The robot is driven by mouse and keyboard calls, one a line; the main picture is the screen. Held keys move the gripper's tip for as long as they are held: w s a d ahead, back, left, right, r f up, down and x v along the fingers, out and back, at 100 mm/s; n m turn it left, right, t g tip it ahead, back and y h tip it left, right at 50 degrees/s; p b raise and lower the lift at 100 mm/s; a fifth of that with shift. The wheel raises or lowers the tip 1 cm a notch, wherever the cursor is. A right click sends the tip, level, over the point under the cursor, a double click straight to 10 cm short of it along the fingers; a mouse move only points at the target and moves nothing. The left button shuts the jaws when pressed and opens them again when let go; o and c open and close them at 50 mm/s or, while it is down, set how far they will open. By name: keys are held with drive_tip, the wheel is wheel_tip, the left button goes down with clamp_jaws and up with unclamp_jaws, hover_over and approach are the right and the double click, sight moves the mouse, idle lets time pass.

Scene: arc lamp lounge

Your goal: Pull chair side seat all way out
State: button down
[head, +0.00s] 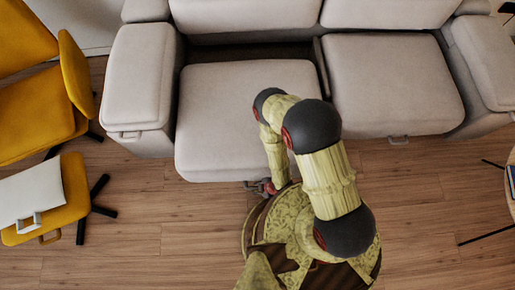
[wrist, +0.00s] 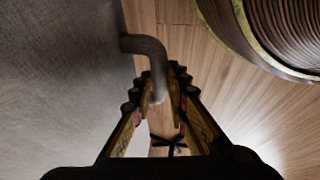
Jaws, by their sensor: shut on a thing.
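The light grey sofa has two seats. The left seat (head: 225,115), on the side of the yellow chair, stands forward of the right seat (head: 392,85), with a dark gap behind it at the backrest. My gripper (head: 262,187) is low at the left seat's front edge, right of its middle. In the wrist view my gripper (wrist: 160,95) is shut on the seat's grey bent handle (wrist: 150,47), which comes out of the grey seat front (wrist: 60,70). In the head view the handle is mostly hidden by my gripper.
A yellow chair (head: 40,110) stands at the left, with a yellow stool (head: 68,212) bearing a white case in front of it. The right seat has its own handle (head: 398,140). A round table (head: 511,185) is at the right edge. Wooden floor (head: 140,230) is clear before the sofa.

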drive_tip(key=shift+s, duration=0.4)
drive_tip(key=c, duration=2.1)
unclamp_jaws()
drive_tip(key=o, duration=0.4)
drive_tip(key=shift+w, duration=0.15)
drive_tip(key=shift+r, duration=5)
